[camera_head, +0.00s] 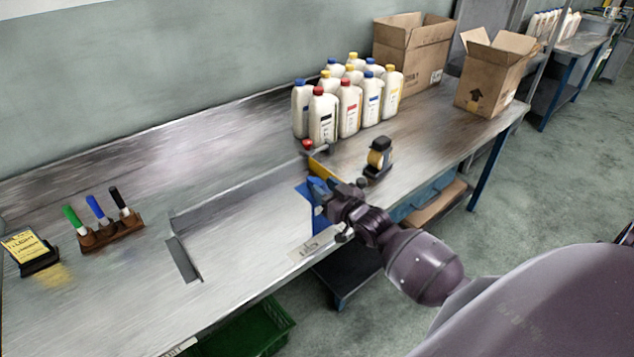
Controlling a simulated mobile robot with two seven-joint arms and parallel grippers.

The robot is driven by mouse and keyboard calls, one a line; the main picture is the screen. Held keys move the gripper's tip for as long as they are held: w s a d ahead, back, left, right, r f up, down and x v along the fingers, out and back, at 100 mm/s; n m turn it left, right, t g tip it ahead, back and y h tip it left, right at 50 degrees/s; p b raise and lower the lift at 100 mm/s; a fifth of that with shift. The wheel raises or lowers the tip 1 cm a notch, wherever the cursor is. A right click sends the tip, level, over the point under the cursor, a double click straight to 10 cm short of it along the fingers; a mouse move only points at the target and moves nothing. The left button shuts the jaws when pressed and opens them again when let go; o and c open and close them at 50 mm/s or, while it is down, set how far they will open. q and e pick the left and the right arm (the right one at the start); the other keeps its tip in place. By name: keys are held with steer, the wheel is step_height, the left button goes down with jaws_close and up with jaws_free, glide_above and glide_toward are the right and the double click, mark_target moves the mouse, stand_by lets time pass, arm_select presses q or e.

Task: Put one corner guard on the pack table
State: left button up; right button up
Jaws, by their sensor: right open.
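The long steel-topped table (110,290) runs from the lower left to the upper right. My right gripper (317,188) is open at a blue, angled piece (318,218) at the right end of a low steel-edged area (245,190). A small yellow piece (321,168) lies just behind the fingertips. Whether the blue or the yellow piece is a corner guard, I cannot tell. The gripper partly hides both, and contact is unclear. My left gripper is not in view.
Several white bottles (350,108) and two open cartons (412,48) stand at the back right. A black and yellow tape dispenser (378,157) is right of the gripper. A marker holder (111,232) and a yellow note pad (25,245) are at left. The table's middle is clear.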

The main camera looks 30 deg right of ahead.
steer(key=s, duration=0.8)
steer(key=s+a+f+g, duration=0.3)
steer(key=s+a+f, duration=0.2)
steer(key=s, duration=0.3)
steer(key=s+a+f+g+h, duration=0.1)
steer(key=s+a+f+g, duration=0.2)
steer(key=s+a+f, duration=0.2)
steer(key=s+f, duration=0.3)
steer(key=s, duration=0.1)
steer(key=shift+a+f, duration=0.25)
steer(key=shift+a, duration=0.15)
